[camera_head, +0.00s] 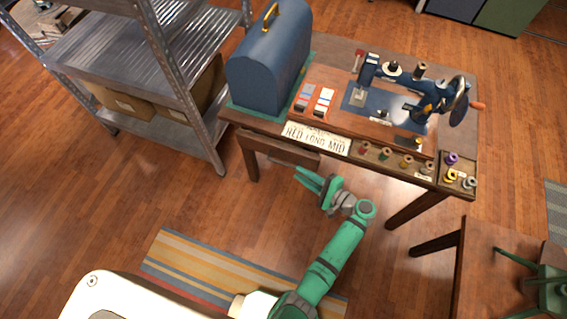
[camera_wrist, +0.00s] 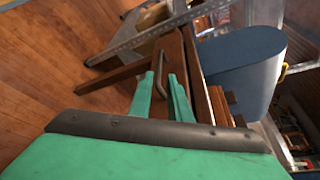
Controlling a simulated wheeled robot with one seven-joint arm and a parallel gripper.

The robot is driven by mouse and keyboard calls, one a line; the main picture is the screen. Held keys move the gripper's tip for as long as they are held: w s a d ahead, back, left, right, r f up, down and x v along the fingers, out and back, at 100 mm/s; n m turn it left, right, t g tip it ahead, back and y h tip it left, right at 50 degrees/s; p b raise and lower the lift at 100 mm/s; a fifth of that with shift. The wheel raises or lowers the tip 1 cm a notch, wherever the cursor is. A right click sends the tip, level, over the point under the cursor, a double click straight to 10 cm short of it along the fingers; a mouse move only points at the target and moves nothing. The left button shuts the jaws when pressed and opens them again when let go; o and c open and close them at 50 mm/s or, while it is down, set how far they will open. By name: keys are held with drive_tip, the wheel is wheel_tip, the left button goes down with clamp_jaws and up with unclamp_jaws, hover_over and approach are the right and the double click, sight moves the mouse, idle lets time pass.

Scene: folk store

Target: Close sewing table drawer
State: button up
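The wooden sewing table (camera_head: 340,60) stands at the upper middle of the head view. Its drawer (camera_head: 278,151) is at the front left, below the tabletop edge, and its front appears to stick out a little. Contact with the drawer cannot be told.
A blue sewing machine case (camera_head: 268,65), a sewing machine (camera_head: 405,95), a "RED LONG MID" sign (camera_head: 315,139) and thread spools stand on the table. A metal shelf (camera_head: 150,60) is at left, a striped rug (camera_head: 210,270) below, another wooden table (camera_head: 490,270) at lower right.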

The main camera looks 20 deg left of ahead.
sight(283, 163)
drive_tip(key=x, duration=0.8)
drive_tip(key=shift+w+a+f, duration=0.1)
drive_tip(key=shift+a, duration=0.05)
drive_tip(key=shift+a+f, duration=0.15)
drive_tip(key=shift+a, duration=0.45)
drive_tip(key=shift+c, duration=0.7)
drive_tip(key=shift+w, duration=0.1)
clamp_jaws()
